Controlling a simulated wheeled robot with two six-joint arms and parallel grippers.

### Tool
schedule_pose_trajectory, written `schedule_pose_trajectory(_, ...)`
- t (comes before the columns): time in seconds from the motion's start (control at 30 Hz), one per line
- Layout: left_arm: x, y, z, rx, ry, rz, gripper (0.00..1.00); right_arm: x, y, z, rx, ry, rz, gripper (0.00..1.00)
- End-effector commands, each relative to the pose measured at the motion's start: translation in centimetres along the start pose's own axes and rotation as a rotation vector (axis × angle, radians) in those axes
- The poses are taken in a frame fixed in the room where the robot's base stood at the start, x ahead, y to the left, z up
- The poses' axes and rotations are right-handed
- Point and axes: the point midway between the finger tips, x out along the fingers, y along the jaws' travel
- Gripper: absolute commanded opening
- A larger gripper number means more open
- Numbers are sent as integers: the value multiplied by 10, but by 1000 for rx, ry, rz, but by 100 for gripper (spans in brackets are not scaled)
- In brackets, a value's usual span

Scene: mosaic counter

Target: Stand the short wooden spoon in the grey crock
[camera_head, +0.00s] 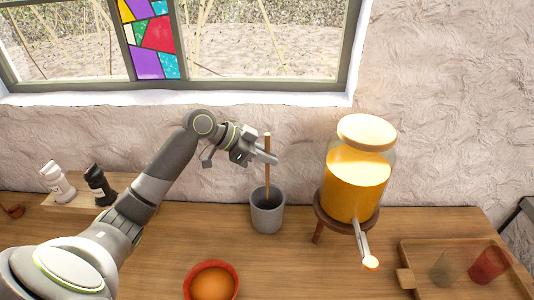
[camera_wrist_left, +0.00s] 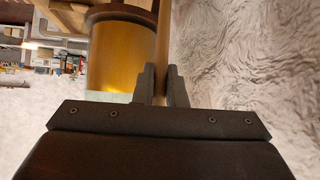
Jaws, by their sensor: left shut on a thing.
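The wooden spoon (camera_head: 267,176) is upright, its upper end at my left gripper (camera_head: 266,156) and its lower part going down into the mouth of the grey crock (camera_head: 267,218). The crock stands upright on the counter near the wall. The spoon's lower end is hidden inside the crock, so I cannot tell whether it touches the bottom. In the left wrist view the spoon's shaft (camera_wrist_left: 163,45) runs between the two fingers of my left gripper (camera_wrist_left: 162,88), which is shut on it. My right gripper is not in view.
A glass dispenser of orange liquid (camera_head: 356,180) on a wooden stand (camera_head: 318,216) is just right of the crock. A red bowl (camera_head: 234,275) with a round orange thing is in front. Two shakers (camera_head: 99,184) stand left; a tray (camera_head: 420,252) with cups is right.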

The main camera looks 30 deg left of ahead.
Motion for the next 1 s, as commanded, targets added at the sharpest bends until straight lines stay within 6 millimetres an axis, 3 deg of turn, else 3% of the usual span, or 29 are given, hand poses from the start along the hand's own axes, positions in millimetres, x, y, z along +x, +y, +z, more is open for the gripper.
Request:
schedule_pose_trajectory(0.6, 31, 0, 43, -1, -1, 0, 0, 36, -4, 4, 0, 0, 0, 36)
schedule_pose_trajectory(1.0, 37, 0, 51, -1, 0, 0, 0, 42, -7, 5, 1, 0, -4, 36)
